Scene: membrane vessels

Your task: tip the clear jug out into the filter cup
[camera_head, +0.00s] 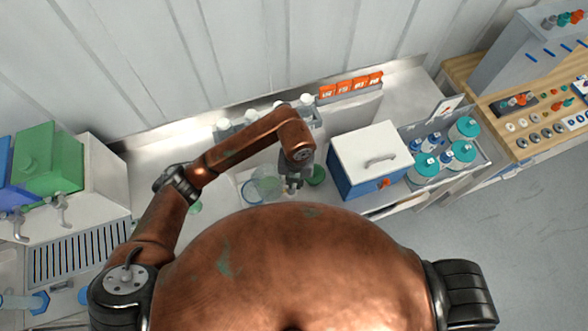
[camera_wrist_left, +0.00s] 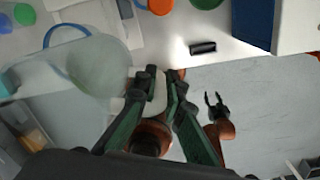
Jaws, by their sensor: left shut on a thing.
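The clear jug (camera_wrist_left: 95,68) is a large, pale, see-through round shape at the left of the left wrist view. In the head view, clear round vessels (camera_head: 266,187) show just left of my left gripper (camera_head: 292,188). In the wrist view my left gripper (camera_wrist_left: 163,74) is shut at the jug's right side, with a pale piece between its green-and-black fingers. A blue ring (camera_wrist_left: 48,36), perhaps the filter cup's rim, shows beside and partly behind the jug. The jug's contents and exact tilt are unclear. My right gripper (camera_wrist_left: 213,100) is apart from everything, fingers spread and empty.
A blue box with a white lid (camera_head: 372,158) stands right of my left gripper. Beyond it is a grey bin (camera_head: 478,158) of teal-capped bottles. A green round thing (camera_head: 316,175) lies close to the gripper. White-capped bottles (camera_head: 306,100) line the back.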

